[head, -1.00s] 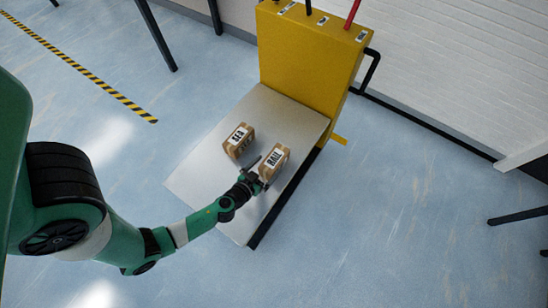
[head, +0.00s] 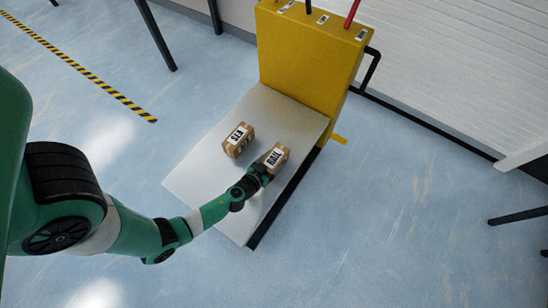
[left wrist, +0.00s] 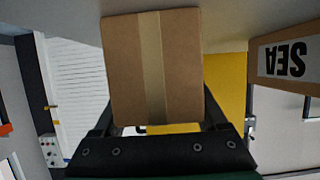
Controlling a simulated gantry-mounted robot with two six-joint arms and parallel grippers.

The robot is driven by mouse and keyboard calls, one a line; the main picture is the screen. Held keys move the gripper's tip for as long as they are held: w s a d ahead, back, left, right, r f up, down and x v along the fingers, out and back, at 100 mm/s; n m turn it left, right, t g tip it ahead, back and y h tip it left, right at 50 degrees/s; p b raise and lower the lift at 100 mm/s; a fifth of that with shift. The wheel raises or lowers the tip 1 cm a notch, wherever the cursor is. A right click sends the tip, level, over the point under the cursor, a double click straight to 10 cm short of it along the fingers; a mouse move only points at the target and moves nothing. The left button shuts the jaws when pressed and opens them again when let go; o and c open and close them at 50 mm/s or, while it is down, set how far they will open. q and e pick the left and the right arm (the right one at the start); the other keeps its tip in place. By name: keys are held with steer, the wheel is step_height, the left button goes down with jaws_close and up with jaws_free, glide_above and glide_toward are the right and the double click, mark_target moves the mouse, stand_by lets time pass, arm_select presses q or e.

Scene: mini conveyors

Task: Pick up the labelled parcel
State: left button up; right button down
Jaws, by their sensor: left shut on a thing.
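A brown cardboard parcel labelled RAIL (head: 276,157) is at the right part of the light grey platform (head: 205,178). My left gripper (head: 264,168) is shut on it from the front left. In the left wrist view the RAIL parcel (left wrist: 128,70) sits between the two fingers, showing a plain face with a tape strip. A second brown parcel labelled SEA (head: 238,140) stands on the platform to its left, apart from it. The SEA parcel also shows upside down in the left wrist view (left wrist: 285,58). I cannot tell whether the RAIL parcel touches the platform.
A tall yellow block (head: 310,55) stands at the platform's far end, with a black rail (head: 372,72) on its right side. A white wall (head: 460,80) is behind. Open blue floor lies left and right of the platform.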

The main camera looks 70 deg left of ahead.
mark_target(275, 158)
arm_select(q)
jaws_close()
steer(key=shift+r, duration=0.15)
steer(key=shift+r+p, duration=0.2)
steer(key=shift+p, duration=0.1)
steer(key=r+p, duration=0.1)
steer(key=r, duration=0.1)
steer(key=r+p, duration=0.2)
steer(key=shift+w, duration=0.2)
steer(key=w+d+r+p, duration=0.3)
steer(key=w+r, duration=0.5)
steer(key=w, duration=0.5)
steer(key=shift+d+r+p, duration=0.2)
steer(key=shift+d+p, duration=0.05)
steer(key=shift+p, duration=0.15)
steer(key=shift+w, duration=0.1)
